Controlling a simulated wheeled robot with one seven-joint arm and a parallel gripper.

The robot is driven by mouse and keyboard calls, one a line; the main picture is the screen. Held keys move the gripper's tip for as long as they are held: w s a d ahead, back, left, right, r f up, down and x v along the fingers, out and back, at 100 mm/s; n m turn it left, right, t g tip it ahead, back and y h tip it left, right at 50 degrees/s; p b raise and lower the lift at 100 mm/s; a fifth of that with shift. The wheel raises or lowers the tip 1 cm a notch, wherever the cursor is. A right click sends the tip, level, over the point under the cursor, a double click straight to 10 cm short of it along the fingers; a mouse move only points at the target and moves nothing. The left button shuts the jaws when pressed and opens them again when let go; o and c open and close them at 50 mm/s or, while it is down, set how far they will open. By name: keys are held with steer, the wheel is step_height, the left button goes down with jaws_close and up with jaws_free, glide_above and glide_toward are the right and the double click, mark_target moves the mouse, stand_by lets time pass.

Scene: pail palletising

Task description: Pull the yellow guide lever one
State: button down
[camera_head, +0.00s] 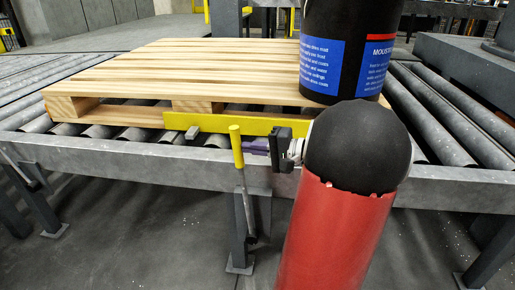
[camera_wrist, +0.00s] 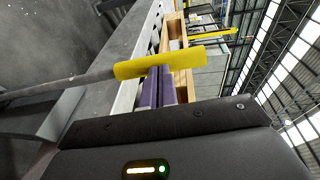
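The yellow guide lever has a yellow handle (camera_head: 237,147) on a thin grey rod that hangs down in front of the conveyor frame. In the wrist view the handle (camera_wrist: 160,61) lies across the picture, just at the ends of the purple fingers. My gripper (camera_head: 247,145) is to the right of the handle in the head view, its fingers pointing left at it. In the wrist view my gripper (camera_wrist: 158,78) shows both fingers close side by side, with nothing seen between them. I cannot tell whether the fingertips touch the handle.
A yellow guide bar (camera_head: 222,123) runs along the near side of a wooden pallet (camera_head: 150,65) on the roller conveyor (camera_head: 100,160). A black pail (camera_head: 345,45) with blue labels stands on the pallet's right.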

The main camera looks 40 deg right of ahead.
steer(key=w+a+f+g+h, duration=0.1)
steer(key=w+a+f+g, duration=0.1)
steer(key=w+a, duration=0.7)
steer(key=shift+w+n+g+h+b, duration=0.45)
steer(key=shift+w+g, duration=0.1)
steer(key=shift+g, duration=0.15)
steer(key=shift+f, duration=0.1)
steer(key=shift+d, duration=0.1)
